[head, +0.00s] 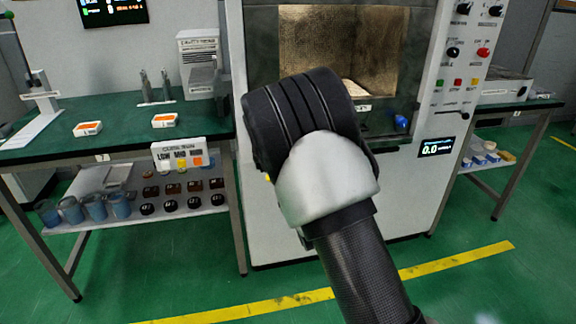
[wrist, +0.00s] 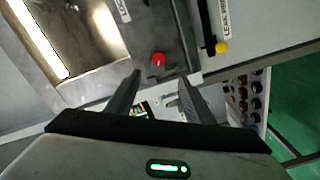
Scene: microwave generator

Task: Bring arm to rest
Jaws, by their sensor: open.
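My arm is raised in front of the machine in the head view, and its thick black joint hides my gripper there. In the wrist view my gripper (wrist: 158,97) is open, with its two dark fingers apart and nothing between them. The fingers point toward the front of the microwave machine, near a red knob (wrist: 158,59). The machine (head: 330,215) is a tall white cabinet with an open, lit, brass-coloured chamber (head: 318,45).
Another bench (head: 520,105) stands right. A control panel (head: 462,60) is on the machine's right side. The green floor (head: 180,275) in front is clear, with a yellow line.

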